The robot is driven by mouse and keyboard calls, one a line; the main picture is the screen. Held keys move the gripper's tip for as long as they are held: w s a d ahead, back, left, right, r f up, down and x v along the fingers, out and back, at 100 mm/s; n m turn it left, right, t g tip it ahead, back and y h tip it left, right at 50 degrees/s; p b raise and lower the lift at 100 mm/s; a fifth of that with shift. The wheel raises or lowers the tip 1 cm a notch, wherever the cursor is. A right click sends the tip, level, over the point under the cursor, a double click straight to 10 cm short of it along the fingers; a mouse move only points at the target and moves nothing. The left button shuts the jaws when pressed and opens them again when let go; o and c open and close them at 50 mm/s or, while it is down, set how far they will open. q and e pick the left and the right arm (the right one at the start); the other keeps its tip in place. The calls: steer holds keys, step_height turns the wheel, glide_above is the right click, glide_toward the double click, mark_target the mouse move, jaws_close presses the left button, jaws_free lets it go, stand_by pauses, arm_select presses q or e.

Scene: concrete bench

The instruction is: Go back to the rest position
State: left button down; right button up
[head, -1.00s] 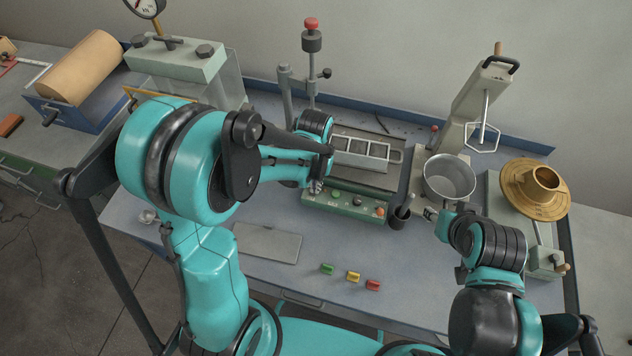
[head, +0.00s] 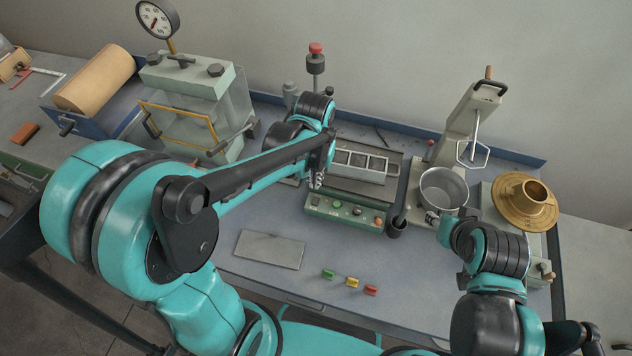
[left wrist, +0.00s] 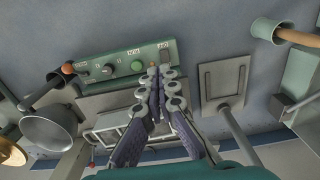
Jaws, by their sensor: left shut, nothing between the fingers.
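My left gripper (head: 317,181) is above the left end of the green control box (head: 345,211), in front of the metal mould rack (head: 360,165). In the left wrist view its fingers (left wrist: 152,72) are together with nothing between them, pointing toward the green box (left wrist: 118,63). My right gripper (head: 436,217) is at the front of the metal pot (head: 444,188), beside its lower left side. Its fingers are too small and partly hidden, so I cannot tell whether they are open or whether they touch the pot.
A flat grey plate (head: 270,249) and small green, yellow and red blocks (head: 351,283) lie at the bench front. A dark cup (head: 397,228) stands right of the green box. A brass flanged part (head: 525,201) is at right. A gauge (head: 157,19) and clear-walled chamber (head: 190,125) stand at back left.

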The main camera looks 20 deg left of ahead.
arm_select(q)
steer(key=shift+s+r, duration=0.1)
steer(key=shift+r, duration=0.4)
steer(key=s+a+r+t+b, duration=0.2)
steer(key=s+a+t+b, duration=0.2)
steer(key=s+t, duration=0.3)
steer(key=shift+s+a+r+b, duration=0.3)
steer(key=shift+s+a+b, duration=0.15)
steer(key=shift+b, duration=0.25)
steer(key=shift+d, duration=0.1)
stand_by(0.8)
